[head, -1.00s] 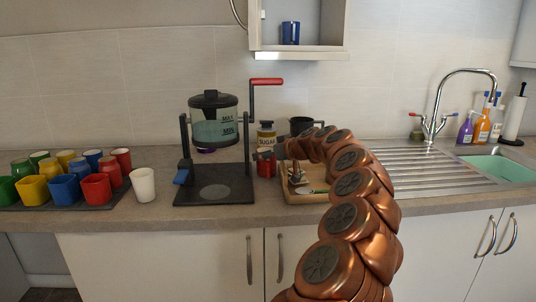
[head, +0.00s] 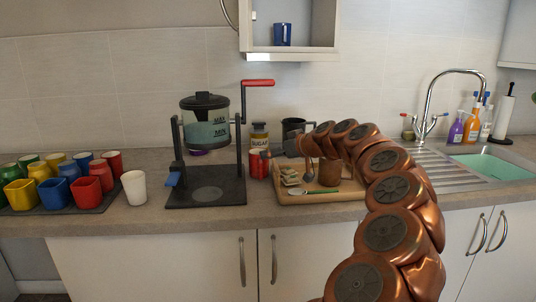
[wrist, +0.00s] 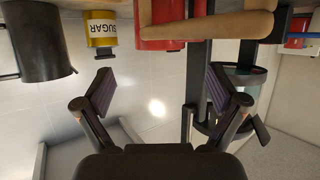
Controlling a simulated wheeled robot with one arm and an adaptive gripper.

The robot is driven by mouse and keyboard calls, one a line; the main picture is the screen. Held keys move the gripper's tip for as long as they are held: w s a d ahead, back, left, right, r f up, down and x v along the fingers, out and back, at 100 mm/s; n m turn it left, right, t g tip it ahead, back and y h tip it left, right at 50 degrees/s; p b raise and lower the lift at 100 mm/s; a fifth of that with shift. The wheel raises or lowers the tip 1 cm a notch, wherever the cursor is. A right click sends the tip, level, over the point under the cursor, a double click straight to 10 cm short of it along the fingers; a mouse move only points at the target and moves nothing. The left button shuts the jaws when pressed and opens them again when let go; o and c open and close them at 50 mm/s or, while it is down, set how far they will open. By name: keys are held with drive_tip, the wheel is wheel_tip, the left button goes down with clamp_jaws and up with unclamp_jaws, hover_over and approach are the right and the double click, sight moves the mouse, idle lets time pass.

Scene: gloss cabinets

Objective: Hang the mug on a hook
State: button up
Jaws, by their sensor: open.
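A blue mug (head: 283,34) is in the open wall cabinet. I cannot make out any hook. My gripper (head: 268,153) is low over the tray's back left, beside a red container (head: 257,165). In the wrist view my gripper (wrist: 163,95) has its fingers wide apart with nothing between them. The red container (wrist: 165,22) appears beyond them.
A wooden tray (head: 335,193) holds a brown cup and small items. A sugar jar (head: 260,135) stands behind. A dark dispenser with a red-handled crank (head: 258,83) is on the left, then a white cup (head: 135,187) and several coloured cups. The sink (head: 480,162) is right.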

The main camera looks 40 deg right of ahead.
drive_tip(key=shift+v, duration=1.9)
